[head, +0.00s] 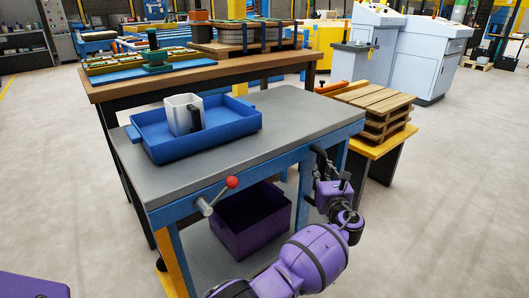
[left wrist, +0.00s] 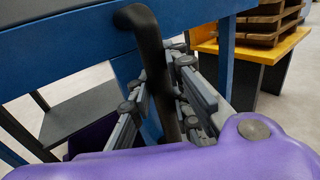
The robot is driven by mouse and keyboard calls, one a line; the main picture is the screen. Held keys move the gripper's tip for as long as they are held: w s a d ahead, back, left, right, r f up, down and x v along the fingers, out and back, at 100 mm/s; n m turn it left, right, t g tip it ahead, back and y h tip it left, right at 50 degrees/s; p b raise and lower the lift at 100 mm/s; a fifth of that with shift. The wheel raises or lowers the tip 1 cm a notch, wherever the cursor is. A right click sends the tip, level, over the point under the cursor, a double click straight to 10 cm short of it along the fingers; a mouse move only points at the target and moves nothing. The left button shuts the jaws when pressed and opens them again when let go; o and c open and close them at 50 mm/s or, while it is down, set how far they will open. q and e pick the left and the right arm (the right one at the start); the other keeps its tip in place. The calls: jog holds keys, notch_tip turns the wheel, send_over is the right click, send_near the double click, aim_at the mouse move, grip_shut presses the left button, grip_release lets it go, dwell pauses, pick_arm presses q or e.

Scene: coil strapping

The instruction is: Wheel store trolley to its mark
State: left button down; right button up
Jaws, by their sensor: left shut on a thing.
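The store trolley has a grey top (head: 255,136) and a blue frame, and stands in the middle of the head view. My left gripper (head: 323,170) is at its near right corner. In the left wrist view my left gripper (left wrist: 168,92) is shut on the trolley's dark handle bar (left wrist: 146,32), with a finger on each side of it. The handle curves out from the blue frame (left wrist: 75,45). My right gripper is not in view. I cannot make out a floor mark for the trolley.
A blue tray (head: 237,124) with a light grey jug (head: 179,112) sits on the trolley; a purple crate (head: 245,232) is on its lower shelf. A red-knobbed lever (head: 231,183) juts from the near side. A wooden bench stands close behind, a pallet stand (head: 376,150) close right. Floor at right is clear.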

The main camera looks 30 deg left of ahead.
pick_arm(q)
jog(key=c, duration=1.6)
grip_release()
jog(key=shift+w+d+r, duration=0.1)
jog(key=shift+w+d, duration=0.1)
jog(key=shift+d, duration=0.15)
jog(key=shift+c, duration=0.2)
jog(key=shift+a, duration=0.1)
jog(key=v, duration=1.2)
